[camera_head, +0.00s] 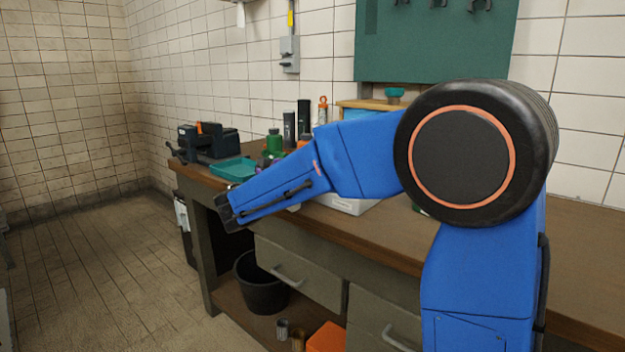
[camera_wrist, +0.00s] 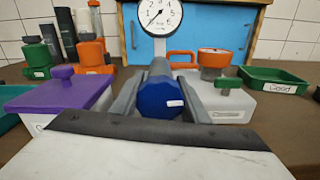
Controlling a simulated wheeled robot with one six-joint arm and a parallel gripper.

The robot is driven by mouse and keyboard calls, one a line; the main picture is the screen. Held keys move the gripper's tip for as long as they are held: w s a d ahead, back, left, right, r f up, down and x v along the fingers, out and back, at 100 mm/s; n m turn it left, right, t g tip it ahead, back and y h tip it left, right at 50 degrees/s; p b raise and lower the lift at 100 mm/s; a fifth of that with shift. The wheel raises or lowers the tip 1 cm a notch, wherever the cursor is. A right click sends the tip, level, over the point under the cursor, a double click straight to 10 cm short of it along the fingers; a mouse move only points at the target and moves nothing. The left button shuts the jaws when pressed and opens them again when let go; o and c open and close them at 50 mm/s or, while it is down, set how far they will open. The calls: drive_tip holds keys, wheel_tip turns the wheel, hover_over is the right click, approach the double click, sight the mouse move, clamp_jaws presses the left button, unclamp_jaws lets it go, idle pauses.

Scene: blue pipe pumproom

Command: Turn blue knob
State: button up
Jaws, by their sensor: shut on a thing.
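The knob's mount behind is mostly hidden by the knob and fingers. In the head view my blue arm reaches left over the workbench (camera_head: 400,235), and the knob and my fingers are hidden there.
A purple box (camera_wrist: 60,95) stands left of the fingers, and a light box with a green handle (camera_wrist: 225,97) stands close on the right. Beyond are an orange fitting (camera_wrist: 214,60) and a green tray (camera_wrist: 275,79) marked "Good". Bottles (camera_wrist: 92,52) stand back left.

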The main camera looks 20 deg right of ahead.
drive_tip(key=o, duration=1.1)
drive_tip(key=shift+c, duration=0.2)
drive_tip(key=shift+a, duration=0.15)
drive_tip(key=v, duration=1.7)
drive_tip(key=shift+s+a, duration=0.1)
drive_tip(key=shift+s, duration=0.05)
